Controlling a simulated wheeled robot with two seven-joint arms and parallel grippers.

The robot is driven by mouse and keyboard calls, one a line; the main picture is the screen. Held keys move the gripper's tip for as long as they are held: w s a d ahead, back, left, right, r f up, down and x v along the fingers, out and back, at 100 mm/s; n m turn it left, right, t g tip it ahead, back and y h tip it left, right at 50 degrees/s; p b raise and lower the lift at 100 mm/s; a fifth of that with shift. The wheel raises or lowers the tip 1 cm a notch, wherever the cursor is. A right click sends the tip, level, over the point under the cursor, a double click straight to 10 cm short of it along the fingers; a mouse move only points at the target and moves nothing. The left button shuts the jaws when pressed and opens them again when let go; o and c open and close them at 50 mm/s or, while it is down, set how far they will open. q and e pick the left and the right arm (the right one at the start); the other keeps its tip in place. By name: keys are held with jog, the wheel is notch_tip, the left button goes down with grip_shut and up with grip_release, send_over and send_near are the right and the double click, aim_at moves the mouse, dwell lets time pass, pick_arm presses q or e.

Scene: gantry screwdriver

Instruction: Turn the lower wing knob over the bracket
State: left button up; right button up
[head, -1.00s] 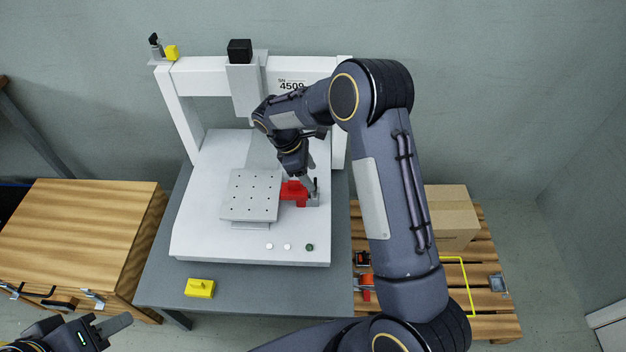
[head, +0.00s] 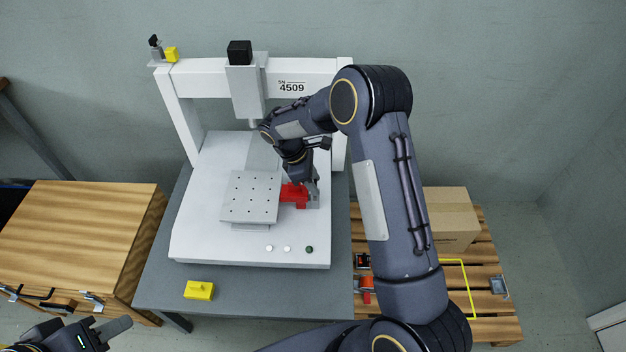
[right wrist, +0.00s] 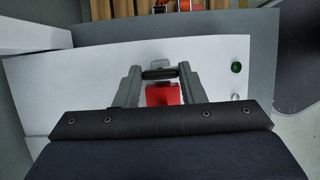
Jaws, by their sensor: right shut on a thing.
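The lower wing knob (right wrist: 158,73) shows in the right wrist view as a dark bar between my fingertips. In the head view it is hidden behind my right gripper. My right gripper (head: 312,184) points down at the small grey bracket (head: 313,202) on the right of the white machine bed, and is shut on the knob; it also shows in the right wrist view (right wrist: 159,75). A red block (head: 292,195) sits beside the bracket and also shows between the fingers in the wrist view (right wrist: 163,94). My left gripper (head: 118,327) is at the lower left, away from the machine; its opening is unclear.
The perforated plate (head: 250,196) is left of the red block. The gantry (head: 300,68) stands behind, with another black knob (head: 154,41) at its top left. A yellow block (head: 199,290) lies on the grey table (head: 265,290). A cardboard box (head: 450,220) is at the right.

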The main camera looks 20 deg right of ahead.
jog(key=m+g+p, duration=0.1)
jog(key=m, duration=0.2)
jog(key=shift+w+d+r+m+y, duration=0.1)
jog(key=shift+m+y, duration=0.2)
jog(key=m, duration=0.2)
jog(key=m+g+y+p, duration=0.1)
jog(key=m, duration=0.1)
jog(key=shift+d+m+y, duration=0.1)
jog(key=shift+m+y, duration=0.2)
jog(key=m+y, duration=0.1)
jog(key=m, duration=0.1)
jog(key=m+y, duration=0.1)
jog(key=m, duration=0.2)
jog(key=shift+d+g, duration=0.15)
jog(key=shift+g, duration=0.15)
jog(key=shift+d+m+y+p, duration=0.1)
jog(key=shift+m+y+p, duration=0.5)
jog(key=shift+m, duration=1.7)
jog(key=shift+y, duration=0.3)
jog(key=o, duration=1)
